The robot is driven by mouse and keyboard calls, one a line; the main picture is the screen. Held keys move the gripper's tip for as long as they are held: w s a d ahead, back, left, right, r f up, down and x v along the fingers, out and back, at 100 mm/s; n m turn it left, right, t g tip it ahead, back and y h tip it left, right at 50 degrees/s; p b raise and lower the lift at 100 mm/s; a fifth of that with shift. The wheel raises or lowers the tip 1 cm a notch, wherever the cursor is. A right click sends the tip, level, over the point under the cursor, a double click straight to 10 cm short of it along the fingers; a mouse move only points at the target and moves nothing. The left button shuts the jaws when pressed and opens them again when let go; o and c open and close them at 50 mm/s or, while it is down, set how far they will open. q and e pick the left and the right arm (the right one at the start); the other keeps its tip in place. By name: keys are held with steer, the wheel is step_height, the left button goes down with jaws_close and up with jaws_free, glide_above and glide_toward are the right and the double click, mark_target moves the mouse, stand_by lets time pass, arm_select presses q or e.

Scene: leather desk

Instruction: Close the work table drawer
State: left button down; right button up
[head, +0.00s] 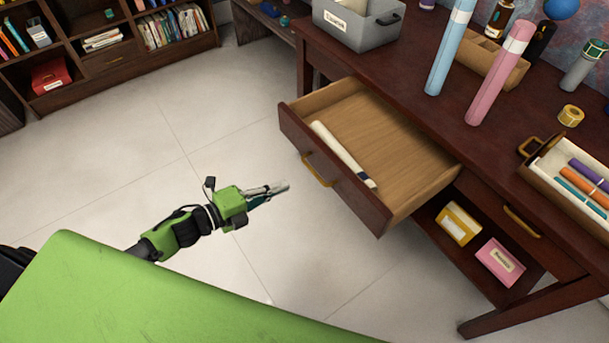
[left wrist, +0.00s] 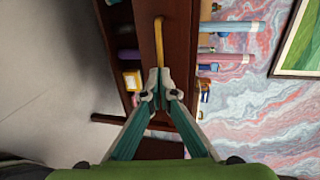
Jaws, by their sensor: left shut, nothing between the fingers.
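The work table (head: 410,60) is dark reddish wood and stands at the right in the head view. Its drawer (head: 400,155) is pulled well out, with a light wood inside and a dark front. A white rolled or stick-like item (head: 342,153) lies in it along the front. The brass handle (head: 316,170) is on the drawer front; a brass handle also shows in the left wrist view (left wrist: 159,42). My left gripper (head: 286,187) is shut and empty, a little in front of the drawer front and apart from it in the head view. My right gripper is not in view.
A second drawer with a brass handle (head: 522,221) is closed. A yellow box (head: 458,224) and a pink box (head: 500,262) sit on the lower shelf. A grey bin (head: 358,25) and tall tubes stand on the table. The floor left of the drawer is clear.

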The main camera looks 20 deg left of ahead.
mark_target(313, 173)
arm_select(q)
steer(key=x, duration=0.8)
steer(key=shift+w+d+p, duration=0.1)
steer(key=shift+p, duration=0.2)
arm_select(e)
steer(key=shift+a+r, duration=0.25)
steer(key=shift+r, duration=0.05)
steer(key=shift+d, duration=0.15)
